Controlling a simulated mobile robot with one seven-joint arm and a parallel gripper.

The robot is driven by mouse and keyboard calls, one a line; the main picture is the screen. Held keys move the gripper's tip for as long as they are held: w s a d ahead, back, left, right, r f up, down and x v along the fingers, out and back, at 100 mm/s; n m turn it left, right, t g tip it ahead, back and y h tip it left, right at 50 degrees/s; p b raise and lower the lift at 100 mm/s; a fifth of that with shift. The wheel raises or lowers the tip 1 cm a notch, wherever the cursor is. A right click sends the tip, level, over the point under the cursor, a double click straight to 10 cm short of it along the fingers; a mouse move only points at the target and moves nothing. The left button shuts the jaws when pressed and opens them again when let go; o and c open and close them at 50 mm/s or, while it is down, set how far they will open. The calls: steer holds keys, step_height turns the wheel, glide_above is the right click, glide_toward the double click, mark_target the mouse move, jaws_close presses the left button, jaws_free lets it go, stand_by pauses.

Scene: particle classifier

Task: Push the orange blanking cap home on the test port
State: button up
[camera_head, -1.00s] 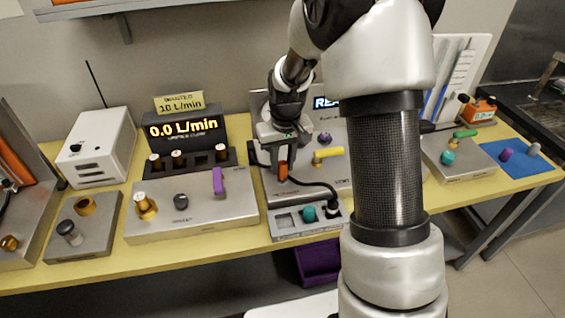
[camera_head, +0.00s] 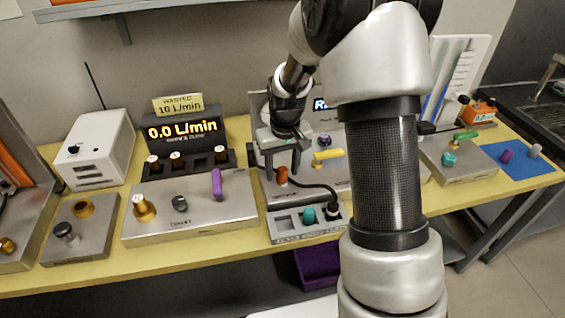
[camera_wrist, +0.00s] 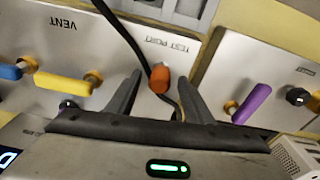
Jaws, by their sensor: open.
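The orange blanking cap (camera_head: 282,175) stands at the test port on the grey panel behind the sample tray. In the wrist view the cap (camera_wrist: 159,82) sits beside the "TEST PORT" lettering, with a paler piece at its far end. I cannot tell how deep it sits on the port. My gripper (camera_head: 283,168) is open above the panel, one finger on each side of the cap. In the wrist view the fingers of my gripper (camera_wrist: 162,85) show clear gaps to the cap. The port itself is mostly hidden by the cap.
A black cable (camera_wrist: 128,35) runs close past the cap. A yellow handle (camera_head: 327,155) marked VENT is to the right. A small tray (camera_head: 285,222) with a teal knob is in front. A purple handle (camera_head: 217,184) is on the left panel.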

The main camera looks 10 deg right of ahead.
step_height(320, 180, up, 17)
steer(key=s+p, duration=0.2)
steer(key=shift+d+r, duration=0.1)
stand_by(0.3)
steer(key=s+r+m+t+p, duration=0.1)
steer(key=s+r+t+p, duration=0.3)
steer(key=s+r+p, duration=0.6)
steer(key=s+r, duration=0.7)
steer(key=s, duration=0.6)
steer(key=shift+r, duration=0.15)
